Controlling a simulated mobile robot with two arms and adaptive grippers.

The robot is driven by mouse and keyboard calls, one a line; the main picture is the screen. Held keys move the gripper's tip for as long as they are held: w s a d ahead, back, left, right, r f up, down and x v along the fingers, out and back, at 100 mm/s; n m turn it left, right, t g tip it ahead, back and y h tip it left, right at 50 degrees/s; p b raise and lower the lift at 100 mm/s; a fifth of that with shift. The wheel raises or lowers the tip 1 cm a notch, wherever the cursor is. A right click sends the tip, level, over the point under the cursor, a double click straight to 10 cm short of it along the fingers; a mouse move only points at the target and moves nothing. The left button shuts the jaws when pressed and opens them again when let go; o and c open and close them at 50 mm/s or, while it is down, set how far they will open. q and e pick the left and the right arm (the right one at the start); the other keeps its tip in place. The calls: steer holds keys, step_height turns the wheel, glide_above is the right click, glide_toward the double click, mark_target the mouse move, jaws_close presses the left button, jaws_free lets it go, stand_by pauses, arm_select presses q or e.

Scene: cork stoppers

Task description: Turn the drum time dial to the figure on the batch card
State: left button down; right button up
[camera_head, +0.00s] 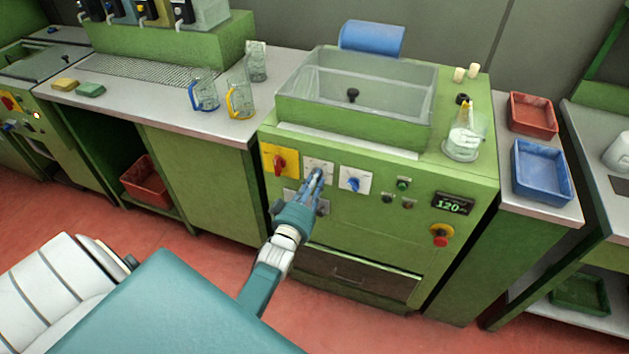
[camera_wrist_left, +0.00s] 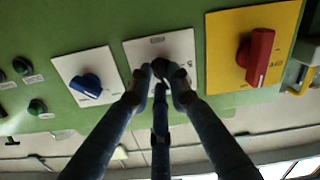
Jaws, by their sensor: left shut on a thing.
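The green machine's front (camera_head: 345,245) carries a row of dials. A red knob sits on a yellow plate (camera_head: 268,151), and it also shows in the wrist view (camera_wrist_left: 260,55). A blue knob (camera_head: 354,184) sits on a white plate. Between them is a white plate (camera_head: 316,165) with a small dark knob (camera_wrist_left: 155,62). My left gripper (camera_head: 318,177) has its fingers closed around this middle knob, partly hiding it and its markings. The dial lettering is too small to read. I cannot make out a batch card. My right gripper is not in view.
A display (camera_head: 453,203) reads about 120. Small buttons (camera_head: 403,184) and a red stop knob (camera_head: 440,237) are right of the dials. A drawer (camera_head: 355,275) is below. Jugs (camera_head: 240,98) stand on the left counter; red (camera_head: 533,115) and blue (camera_head: 541,170) trays lie right.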

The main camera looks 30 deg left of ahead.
arm_select(q)
steer(key=m, duration=0.6)
steer(key=m+b, duration=0.1)
steer(key=m, duration=0.2)
steer(key=shift+f+m, duration=0.3)
steer(key=shift+m, duration=0.1)
stand_by(0.4)
steer(key=c, duration=1.6)
jaws_free()
steer(key=v, duration=1.2)
steer(key=shift+f, duration=0.1)
